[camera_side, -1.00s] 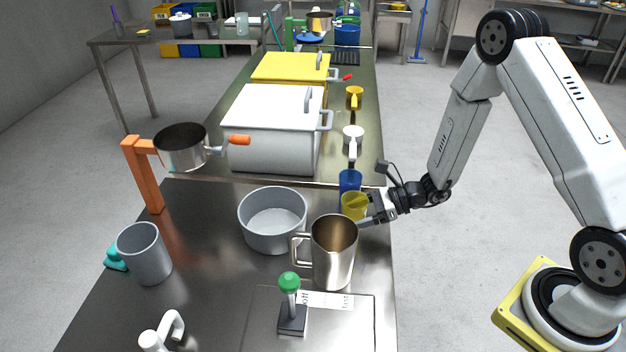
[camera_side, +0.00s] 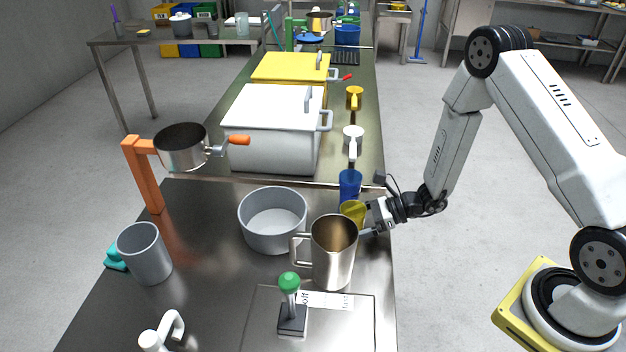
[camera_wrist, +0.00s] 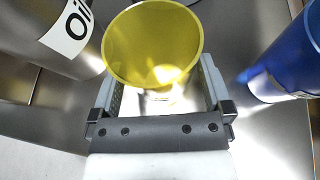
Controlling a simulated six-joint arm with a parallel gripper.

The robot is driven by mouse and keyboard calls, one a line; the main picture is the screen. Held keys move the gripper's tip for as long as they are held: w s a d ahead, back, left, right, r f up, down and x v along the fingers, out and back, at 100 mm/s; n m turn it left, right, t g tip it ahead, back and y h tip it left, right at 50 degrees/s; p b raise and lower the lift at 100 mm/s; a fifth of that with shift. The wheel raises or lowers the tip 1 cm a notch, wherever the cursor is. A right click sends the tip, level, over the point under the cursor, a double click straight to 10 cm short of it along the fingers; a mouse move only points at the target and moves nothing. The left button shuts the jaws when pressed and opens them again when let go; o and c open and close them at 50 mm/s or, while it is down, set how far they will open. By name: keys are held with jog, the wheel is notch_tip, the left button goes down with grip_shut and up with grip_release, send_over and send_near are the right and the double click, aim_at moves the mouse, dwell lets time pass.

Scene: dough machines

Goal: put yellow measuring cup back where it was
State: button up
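The yellow measuring cup (camera_side: 352,212) is near the right edge of the front steel counter, behind the steel jug. It looks tilted in the side view. My gripper (camera_side: 369,221) reaches in from the right at the cup. In the wrist view the cup (camera_wrist: 152,45) sits between the two fingers of my gripper (camera_wrist: 160,88), its mouth towards the camera. I cannot tell whether the cup's base touches the counter.
The steel jug (camera_side: 333,255) stands close in front; a blue cup (camera_side: 350,186) stands just behind. A grey pan (camera_side: 272,222) is to the left. White (camera_side: 353,134) and yellow (camera_side: 354,95) cups stand farther back. The green-knobbed lever (camera_side: 290,290) is in front.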

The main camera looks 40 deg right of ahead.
jog(key=shift+d+r, duration=0.1)
jog(key=shift+r, duration=0.1)
jog(key=v, duration=1.2)
jog(key=shift+s, duration=0.1)
dwell(0.6)
jog(key=s+a+r+n+g+h, duration=0.4)
jog(key=s+a+n+g+h, duration=0.35)
jog(key=n, duration=0.85)
jog(key=shift+w+d+r+n+t+h, duration=0.15)
jog(key=shift+w+r+n+t+h, duration=0.2)
jog(key=shift+r+n+h, duration=0.85)
jog(key=shift+w+d+r+n+t+y, duration=0.15)
jog(key=shift+r+n+t, duration=0.35)
jog(key=shift+n, duration=1.5)
jog(key=shift+w+d+r+n+t+h, duration=0.3)
jog(key=shift+r+n+h, duration=0.5)
jog(key=shift+n, duration=0.8)
jog(key=shift+s+a, duration=0.1)
